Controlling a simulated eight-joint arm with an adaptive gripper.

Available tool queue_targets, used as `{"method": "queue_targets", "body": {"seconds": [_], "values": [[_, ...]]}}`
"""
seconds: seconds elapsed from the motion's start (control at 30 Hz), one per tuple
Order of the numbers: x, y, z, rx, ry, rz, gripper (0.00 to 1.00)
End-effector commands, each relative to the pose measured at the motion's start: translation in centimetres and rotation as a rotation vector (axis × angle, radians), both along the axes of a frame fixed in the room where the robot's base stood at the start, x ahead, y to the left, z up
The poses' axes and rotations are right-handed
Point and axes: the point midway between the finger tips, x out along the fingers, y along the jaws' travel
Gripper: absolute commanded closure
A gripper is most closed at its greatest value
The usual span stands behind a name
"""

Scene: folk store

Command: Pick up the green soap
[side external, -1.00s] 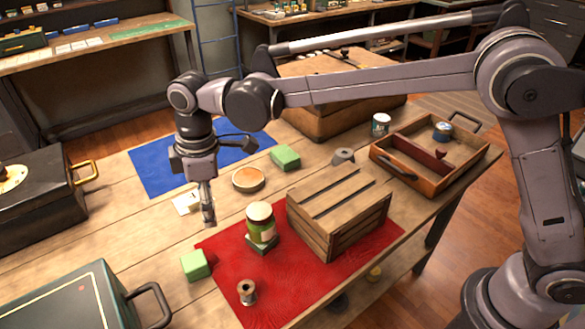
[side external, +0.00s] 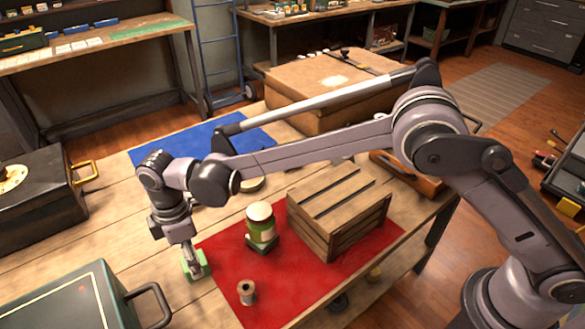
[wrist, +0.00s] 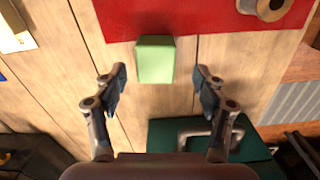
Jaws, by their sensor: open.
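A light green block (side external: 203,270), which looks like the green soap, lies on the wooden table at the left edge of the red cloth (side external: 300,272). My gripper (side external: 192,264) is low over it and partly hides it in the side view. In the wrist view the green soap (wrist: 155,60) is just ahead of the gap between my two open fingers (wrist: 158,80). Nothing is between the pads. The exact height of the fingertips above the table is hard to tell.
A green case (side external: 75,300) with a handle stands close by at the front left. A can (side external: 261,226) on a green block, a wooden crate (side external: 335,212) and a spool (side external: 247,292) stand on the red cloth. A black box (side external: 35,208) is at the left.

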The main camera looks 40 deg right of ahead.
Motion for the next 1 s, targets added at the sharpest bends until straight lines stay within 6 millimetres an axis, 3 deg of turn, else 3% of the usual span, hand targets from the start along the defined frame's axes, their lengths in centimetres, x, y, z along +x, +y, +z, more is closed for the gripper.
{"method": "queue_targets", "body": {"seconds": [0.3, 0.6, 0.8, 1.0], "values": [[0.5, -0.1, -4.0, 0.0, 0.0, 0.0, 0.29], [0.5, -0.1, -4.4, 0.0, 0.0, -0.001, 0.29], [0.5, -0.1, -4.4, 0.0, 0.0, -0.001, 0.87], [0.5, -0.1, -4.4, 0.0, 0.0, -0.001, 0.91]]}}
